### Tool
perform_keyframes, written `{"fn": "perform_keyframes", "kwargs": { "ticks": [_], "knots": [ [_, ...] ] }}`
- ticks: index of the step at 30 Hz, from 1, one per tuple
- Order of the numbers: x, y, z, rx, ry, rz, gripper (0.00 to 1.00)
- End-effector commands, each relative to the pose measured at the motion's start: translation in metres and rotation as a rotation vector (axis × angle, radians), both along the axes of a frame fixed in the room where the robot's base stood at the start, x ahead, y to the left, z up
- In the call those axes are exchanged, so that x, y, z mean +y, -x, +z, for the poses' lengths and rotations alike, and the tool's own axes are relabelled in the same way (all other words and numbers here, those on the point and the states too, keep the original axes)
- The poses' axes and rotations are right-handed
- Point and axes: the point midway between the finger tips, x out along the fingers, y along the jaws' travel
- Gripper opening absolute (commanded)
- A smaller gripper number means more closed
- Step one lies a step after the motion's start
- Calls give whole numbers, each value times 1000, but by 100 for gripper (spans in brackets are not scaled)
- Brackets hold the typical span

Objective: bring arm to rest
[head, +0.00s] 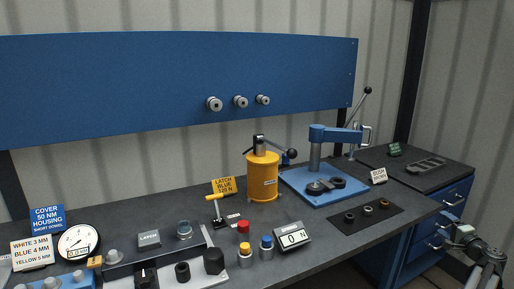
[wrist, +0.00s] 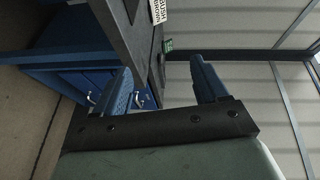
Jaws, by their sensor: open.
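My gripper (wrist: 162,90) is open in the wrist view, its two blue fingers apart with nothing between them. In the head view part of my arm (head: 482,250) shows at the lower right, off the right end of the bench and clear of the objects on it. The fingertips cannot be made out there. The wrist view is turned on its side and looks past the bench edge to the blue drawers (wrist: 100,82) and the ribbed wall.
The blue drawer cabinet (head: 447,215) stands close to my arm.

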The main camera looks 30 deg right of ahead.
Motion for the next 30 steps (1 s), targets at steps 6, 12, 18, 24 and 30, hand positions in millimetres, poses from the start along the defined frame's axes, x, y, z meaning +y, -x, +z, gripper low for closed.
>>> {"fn": "perform_keyframes", "kwargs": {
  "ticks": [6,12,18,24,30],
  "knots": [
    [-15,43,-20,-56,-49,-100,73],
    [-10,46,-47,-60,-89,-127,73],
    [12,23,-80,-23,-122,-96,73],
    [45,-15,-116,41,-149,-29,73],
    [108,-73,-169,154,-176,99,73]
  ]
}}
